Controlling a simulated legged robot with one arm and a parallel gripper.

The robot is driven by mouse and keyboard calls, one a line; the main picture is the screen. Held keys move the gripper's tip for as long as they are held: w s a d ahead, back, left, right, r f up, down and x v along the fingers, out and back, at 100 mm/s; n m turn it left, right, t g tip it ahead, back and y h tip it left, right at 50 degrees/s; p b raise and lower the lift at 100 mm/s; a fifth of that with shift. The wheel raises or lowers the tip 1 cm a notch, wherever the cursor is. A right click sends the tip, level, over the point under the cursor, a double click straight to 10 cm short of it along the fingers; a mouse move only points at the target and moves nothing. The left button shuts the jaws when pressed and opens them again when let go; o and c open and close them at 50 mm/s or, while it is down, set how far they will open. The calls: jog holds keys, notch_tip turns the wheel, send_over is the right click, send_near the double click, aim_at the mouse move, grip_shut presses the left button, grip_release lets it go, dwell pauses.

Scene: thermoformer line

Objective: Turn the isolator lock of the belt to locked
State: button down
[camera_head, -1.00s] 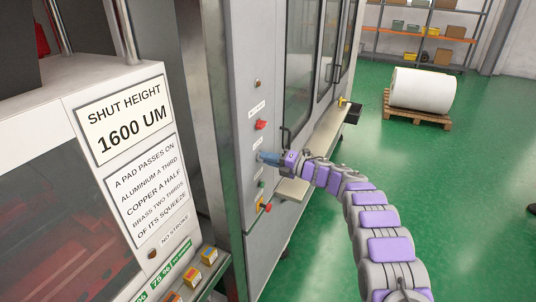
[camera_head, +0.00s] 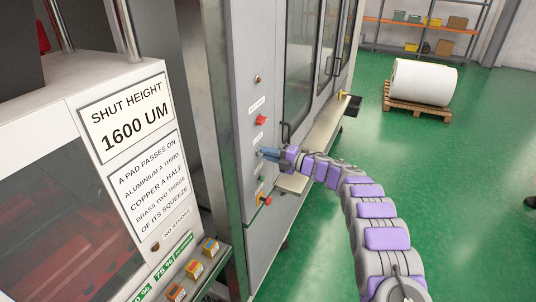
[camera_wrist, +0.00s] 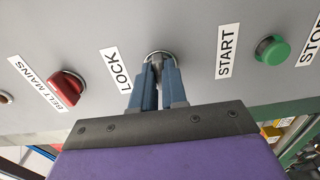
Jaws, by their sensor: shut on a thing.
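The isolator lock (camera_wrist: 159,57) is a round metal piece on the grey panel, beside a white label reading LOCK (camera_wrist: 115,69) in the wrist view. My gripper (camera_wrist: 158,76) has its two blue fingers closed on the lock's small grey middle part. The fingers cover much of the lock, so its turned position cannot be read. In the head view my gripper (camera_head: 266,153) reaches the cabinet front from the right, and the lock is hidden at its tips. A red BELT MAINS knob (camera_wrist: 68,88) sits to the left of the lock in the wrist view.
A green START button (camera_wrist: 271,50) is to the right of the lock in the wrist view. The head view shows a red-and-yellow button (camera_head: 266,201) below my gripper and a narrow ledge (camera_head: 322,130) along the cabinet.

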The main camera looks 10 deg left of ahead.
jog(key=c, duration=1.6)
grip_release()
jog(key=shift+w+d+f, duration=0.1)
jog(key=shift+w+d, duration=0.05)
jog(key=o, duration=0.3)
jog(key=shift+w+f, duration=0.15)
jog(key=shift+w, duration=0.05)
jog(key=shift+o, duration=0.7)
jog(key=v, duration=1.7)
jog(key=shift+s+d+r+b, duration=0.2)
jog(key=shift+s+d+b, duration=0.05)
jog(key=shift+b, duration=0.15)
jog(key=shift+w, duration=0.1)
